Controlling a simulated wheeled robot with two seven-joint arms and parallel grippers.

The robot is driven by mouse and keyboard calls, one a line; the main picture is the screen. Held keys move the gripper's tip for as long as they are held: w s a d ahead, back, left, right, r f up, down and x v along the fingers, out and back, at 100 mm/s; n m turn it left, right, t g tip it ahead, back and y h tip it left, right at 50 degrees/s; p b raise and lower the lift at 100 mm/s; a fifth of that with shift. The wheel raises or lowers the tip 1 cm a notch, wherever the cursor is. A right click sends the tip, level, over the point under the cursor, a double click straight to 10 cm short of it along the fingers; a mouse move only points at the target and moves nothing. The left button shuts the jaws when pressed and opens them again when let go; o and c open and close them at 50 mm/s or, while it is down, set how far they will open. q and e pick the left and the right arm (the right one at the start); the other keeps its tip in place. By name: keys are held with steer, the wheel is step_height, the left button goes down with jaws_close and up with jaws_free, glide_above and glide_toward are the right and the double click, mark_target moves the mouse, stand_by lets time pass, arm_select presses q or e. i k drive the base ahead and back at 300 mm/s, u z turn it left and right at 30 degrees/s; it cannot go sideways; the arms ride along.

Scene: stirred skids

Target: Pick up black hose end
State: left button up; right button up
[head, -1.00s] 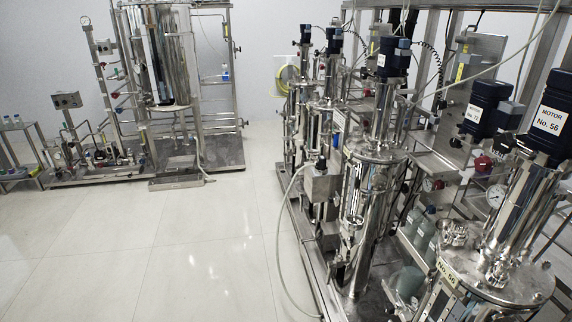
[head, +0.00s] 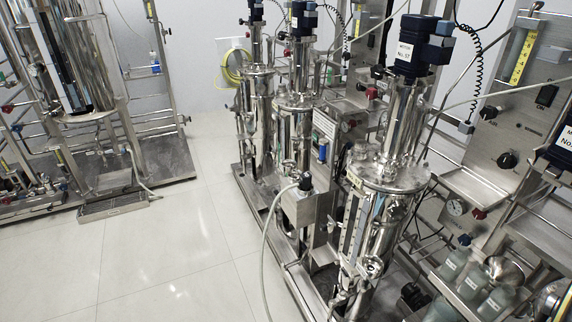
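A pale hose (head: 265,250) arcs down from a steel box (head: 305,207) on the near side of the middle skid to the floor. A small black piece (head: 306,182) sits at the hose's upper end, on top of the box. It looks like the black hose end, but it is too small to be sure. The hose's lower part runs out of the picture at the bottom. Neither of my grippers is in the head view.
Skids with steel vessels (head: 385,210) and black motors stand on the right. Grey-green bottles (head: 455,265) sit low at the right. Another skid with a large tank and a floor grate (head: 113,207) stands at the left. The tiled floor (head: 165,265) between them is clear.

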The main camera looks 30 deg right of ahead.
mark_target(305, 182)
steer(key=i, duration=2.95)
steer(key=z, duration=4.2)
